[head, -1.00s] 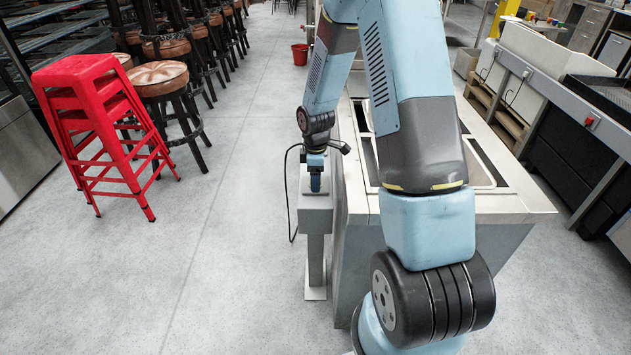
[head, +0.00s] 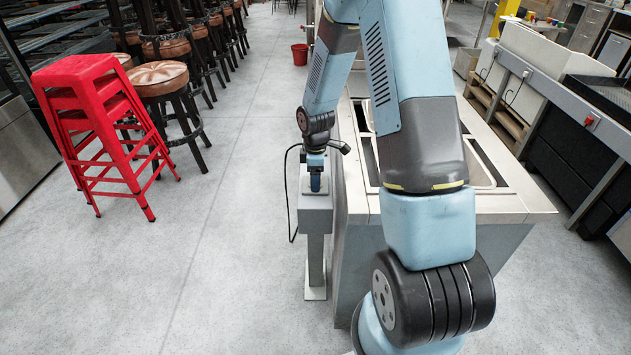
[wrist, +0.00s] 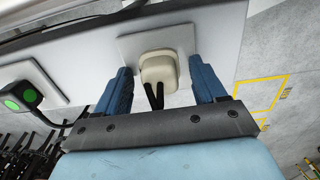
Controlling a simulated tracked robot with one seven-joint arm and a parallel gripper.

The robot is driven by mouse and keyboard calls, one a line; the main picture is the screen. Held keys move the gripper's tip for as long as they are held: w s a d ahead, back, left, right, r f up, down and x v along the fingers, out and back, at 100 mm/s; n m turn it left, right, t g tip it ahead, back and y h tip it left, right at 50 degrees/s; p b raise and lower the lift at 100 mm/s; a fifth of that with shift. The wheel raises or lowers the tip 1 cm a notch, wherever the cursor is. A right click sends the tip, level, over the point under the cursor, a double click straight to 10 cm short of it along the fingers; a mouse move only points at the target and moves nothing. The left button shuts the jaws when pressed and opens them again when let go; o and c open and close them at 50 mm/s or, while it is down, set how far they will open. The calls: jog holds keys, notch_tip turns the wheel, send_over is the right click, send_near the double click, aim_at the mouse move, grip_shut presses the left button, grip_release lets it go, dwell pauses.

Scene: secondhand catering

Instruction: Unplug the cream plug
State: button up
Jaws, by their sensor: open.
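The cream plug (wrist: 158,68) sits in a light square socket plate (wrist: 184,40) on a pale grey panel in the wrist view. Two dark strips run from the plug toward my gripper. My gripper (wrist: 160,82) is open, with one blue finger on each side of the plug. A gap shows on both sides, so the fingers look apart from it. In the head view my gripper (head: 316,182) points down at the top of a narrow grey post (head: 316,218). The cream plug itself is hidden there.
A black plug with a green disc (wrist: 22,95) sits in another plate left of the cream one. A steel sink counter (head: 505,205) stands right beside the post. Red stools (head: 95,120) stand left, with clear floor between.

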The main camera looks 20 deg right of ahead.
grip_shut()
dwell(0.6)
jog(key=shift+r, duration=0.15)
jog(key=shift+r, duration=2.85)
